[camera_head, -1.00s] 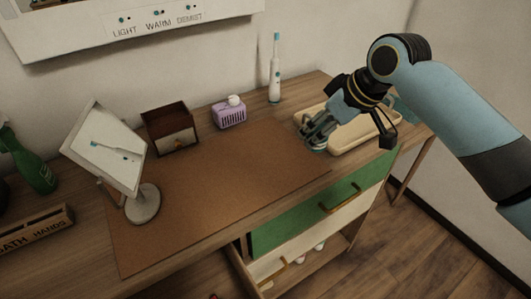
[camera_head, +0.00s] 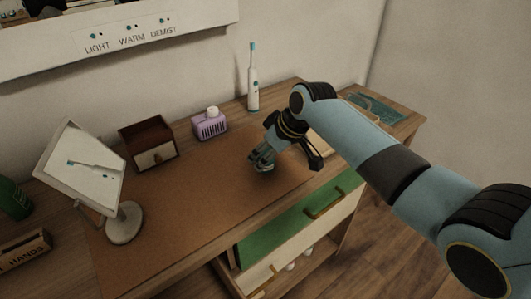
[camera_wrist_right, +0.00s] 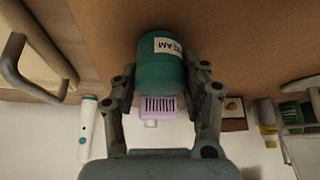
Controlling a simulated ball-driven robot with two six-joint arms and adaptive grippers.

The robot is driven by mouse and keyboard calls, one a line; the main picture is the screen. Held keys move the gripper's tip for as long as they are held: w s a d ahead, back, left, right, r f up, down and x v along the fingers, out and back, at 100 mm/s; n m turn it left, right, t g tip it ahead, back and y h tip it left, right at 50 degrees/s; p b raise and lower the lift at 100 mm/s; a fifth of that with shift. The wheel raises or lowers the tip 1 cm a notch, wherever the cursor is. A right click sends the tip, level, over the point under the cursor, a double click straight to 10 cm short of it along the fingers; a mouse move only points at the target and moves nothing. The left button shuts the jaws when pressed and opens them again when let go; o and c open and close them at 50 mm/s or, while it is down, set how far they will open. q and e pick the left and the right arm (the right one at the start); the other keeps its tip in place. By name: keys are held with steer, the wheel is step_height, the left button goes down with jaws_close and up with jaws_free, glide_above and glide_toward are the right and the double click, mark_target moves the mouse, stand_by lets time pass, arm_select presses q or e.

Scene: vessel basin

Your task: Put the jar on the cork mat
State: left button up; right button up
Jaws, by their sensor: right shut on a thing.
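The jar is dark green with a white label on its side and shows clearly in the right wrist view (camera_wrist_right: 160,68). My right gripper (camera_wrist_right: 160,80) is shut on it, a finger on each side. In the head view this gripper (camera_head: 263,163) is over the right part of the brown cork mat (camera_head: 185,205), and its fingers hide most of the jar. The mat lies flat on the wooden counter. I cannot tell whether the jar's base touches the mat. My left gripper is not in view.
A purple soap box (camera_head: 209,125), a dark wooden drawer box (camera_head: 147,145) and a white toothbrush (camera_head: 253,82) stand behind the mat. A mirror on a stand (camera_head: 123,224) is at its left. A cream tray (camera_head: 322,143) is partly behind my arm. The mat's middle is clear.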

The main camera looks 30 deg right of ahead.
steer(key=shift+f, duration=0.1)
steer(key=o, duration=1.2)
steer(key=shift+s+d+r, duration=0.1)
steer(key=shift+r, duration=0.2)
steer(key=v, duration=1.1)
steer(key=shift+s+r+p, duration=0.15)
steer(key=shift+r+p, duration=0.15)
steer(key=shift+p, duration=0.1)
